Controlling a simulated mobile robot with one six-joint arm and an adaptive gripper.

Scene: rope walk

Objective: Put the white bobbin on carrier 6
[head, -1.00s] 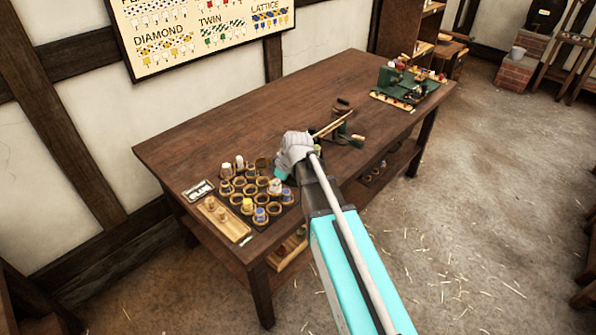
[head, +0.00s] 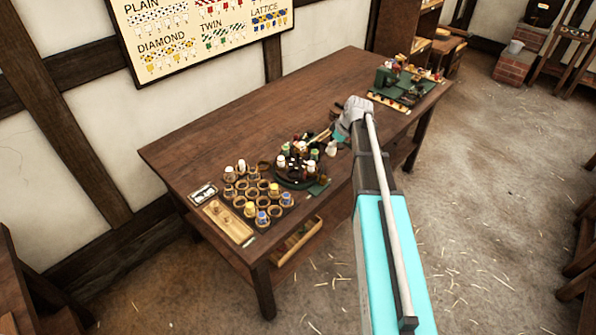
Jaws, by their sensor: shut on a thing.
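My gripper (head: 336,140) is at the right side of the dark round braider (head: 297,177) on the bench. It is seen from behind, and my arm and wrist hide most of its jaws. A small white bobbin (head: 331,149) shows at its tip, and the jaws are shut on it. The braider carries several bobbins, white, green and dark, upright on its carriers. The carrier numbers are too small to read, so I cannot tell which one is carrier 6.
A rack (head: 257,190) of round holders with white, yellow and blue bobbins stands left of the braider. A wooden tray (head: 228,224) with pegs lies at the bench's near-left edge. A green machine (head: 404,84) stands at the far right end. The bench's back-left is clear.

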